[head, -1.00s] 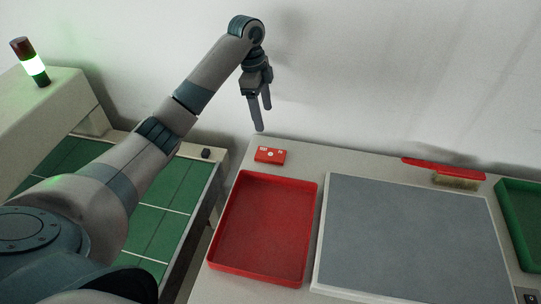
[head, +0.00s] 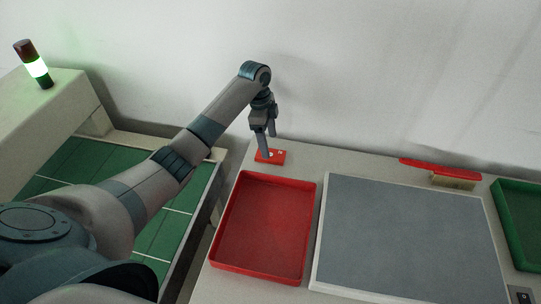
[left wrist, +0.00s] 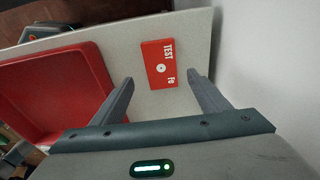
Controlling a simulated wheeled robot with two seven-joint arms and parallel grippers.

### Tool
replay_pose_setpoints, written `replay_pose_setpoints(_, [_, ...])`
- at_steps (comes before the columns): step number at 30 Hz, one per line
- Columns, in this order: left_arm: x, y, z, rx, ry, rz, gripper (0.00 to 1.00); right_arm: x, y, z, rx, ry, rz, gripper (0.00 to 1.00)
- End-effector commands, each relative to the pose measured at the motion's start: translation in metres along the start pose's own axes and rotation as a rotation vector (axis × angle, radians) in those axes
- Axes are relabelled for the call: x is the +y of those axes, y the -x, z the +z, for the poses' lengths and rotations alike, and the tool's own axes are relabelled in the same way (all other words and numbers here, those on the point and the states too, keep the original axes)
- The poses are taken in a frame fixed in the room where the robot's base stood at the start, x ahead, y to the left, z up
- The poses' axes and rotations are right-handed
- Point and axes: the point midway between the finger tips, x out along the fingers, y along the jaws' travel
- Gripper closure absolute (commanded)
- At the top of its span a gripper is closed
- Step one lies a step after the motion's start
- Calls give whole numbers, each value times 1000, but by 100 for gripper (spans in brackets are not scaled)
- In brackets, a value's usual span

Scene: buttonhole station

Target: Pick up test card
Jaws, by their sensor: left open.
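The test card (head: 277,157) is a small red block with white marks, lying flat on the table behind the red tray. In the left wrist view the test card (left wrist: 160,62) shows the word TEST, a white round spot and smaller letters. My left gripper (head: 269,145) points down over the card in the head view, and a finger hides part of it. In the left wrist view my left gripper (left wrist: 160,88) is open and empty, with the card ahead of and between its fingertips. Contact cannot be told. My right gripper is not in view.
A red tray (head: 223,232) stands just in front of the card. A grey mat with a pale rim (head: 318,240) lies right of it. A red-handled brush (head: 440,168) and a green tray (head: 497,205) are farther right. The wall rises close behind.

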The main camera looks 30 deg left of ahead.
Motion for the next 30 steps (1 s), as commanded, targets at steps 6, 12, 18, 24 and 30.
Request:
replay_pose_setpoints(6, [0,-3,0,0,1,0,31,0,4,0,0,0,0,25])
replay_pose_setpoints(12, [-2,-23,4,0,3,4,31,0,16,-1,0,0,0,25])
replay_pose_setpoints(18, [-3,-46,5,0,2,1,31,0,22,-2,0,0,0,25])
replay_pose_setpoints(24, [-3,-52,5,-1,1,-1,31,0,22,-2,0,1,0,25])
replay_pose_setpoints(30, [-3,-52,5,-1,1,-1,31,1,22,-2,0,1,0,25])
